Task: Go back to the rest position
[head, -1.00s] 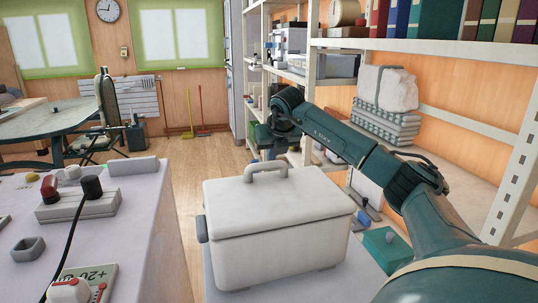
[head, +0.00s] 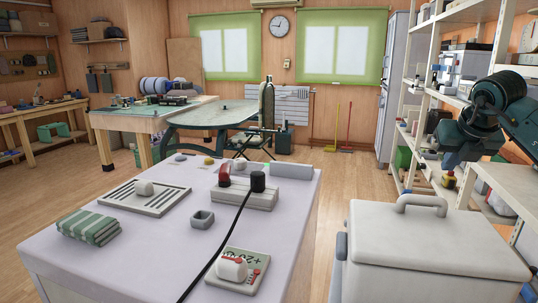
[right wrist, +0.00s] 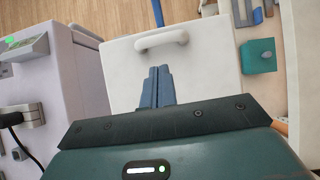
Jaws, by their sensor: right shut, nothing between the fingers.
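My right arm reaches in from the right edge of the head view, with the right gripper (head: 449,163) pointing down beside the shelves, behind the white lidded crate. In the right wrist view, its two blue-grey fingers (right wrist: 157,72) are shut together with nothing between them. The white crate (head: 425,250) has its lid on and a grey handle on top; in the right wrist view the crate lid (right wrist: 205,60) lies beneath the fingers. My left gripper is not in view.
A pale table (head: 160,250) on the left holds a power strip (head: 243,196) with a black cable, a striped cloth (head: 89,226), a vent plate and small items. Metal shelves (head: 465,100) line the right. The wooden floor beyond the table is mostly clear.

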